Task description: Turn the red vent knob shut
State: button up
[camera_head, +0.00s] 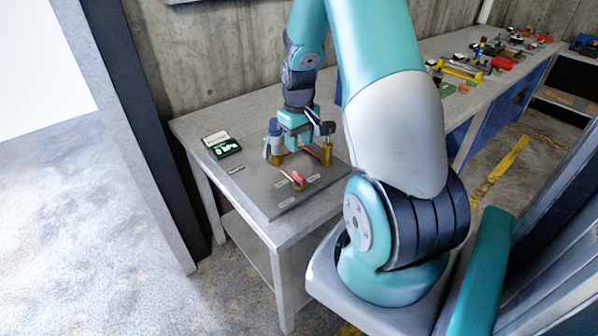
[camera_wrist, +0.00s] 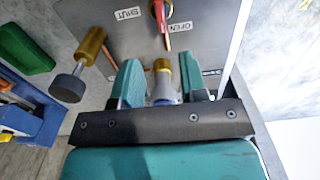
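The red vent knob (camera_head: 298,178) sits on a grey panel (camera_head: 270,195) on the table. In the wrist view the knob (camera_wrist: 158,9) is cut by the top edge.
A dark-capped brass post (camera_head: 327,150) stands right of my gripper, and a blue-capped one (camera_head: 275,150) close to its left. A display (camera_head: 225,146) reading 0 kPa is at the table's left. A bench with tools (camera_head: 480,60) is at the back right.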

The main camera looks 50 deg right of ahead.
aim_at(299, 175)
notch_tip(299, 175, down, 12)
jog(key=shift+r+p, duration=0.1)
jog(key=shift+p, duration=1)
jog(key=shift+c, duration=0.4)
grip_shut()
